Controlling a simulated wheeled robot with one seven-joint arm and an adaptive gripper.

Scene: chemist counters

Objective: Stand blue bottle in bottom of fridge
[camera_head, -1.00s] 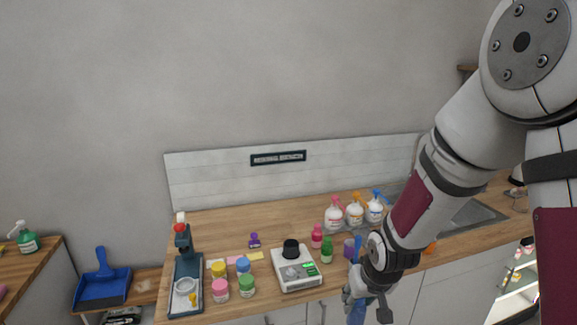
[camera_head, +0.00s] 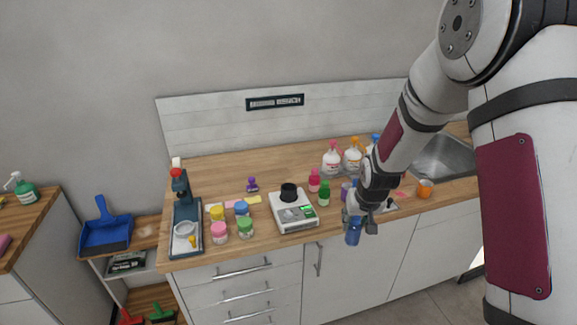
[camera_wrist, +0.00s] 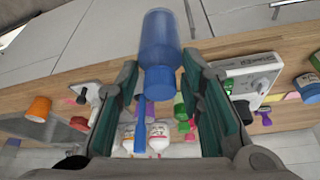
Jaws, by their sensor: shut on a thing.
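The blue bottle (camera_head: 353,233) is held by my gripper (camera_head: 360,217) in front of the wooden counter's edge, with the cabinet doors behind it. In the head view it hangs below the gripper, close to upright. In the wrist view the bottle (camera_wrist: 160,45) lies between the two fingers, its cap end toward the palm. My gripper (camera_wrist: 165,95) is shut on it. No fridge can be made out clearly in these views.
The counter (camera_head: 255,222) holds a scale (camera_head: 295,213), a microscope (camera_head: 186,215), small jars and bottles, and spray bottles (camera_head: 332,160). An orange cup (camera_head: 425,189) stands near the sink (camera_head: 445,157). The floor at right front looks clear.

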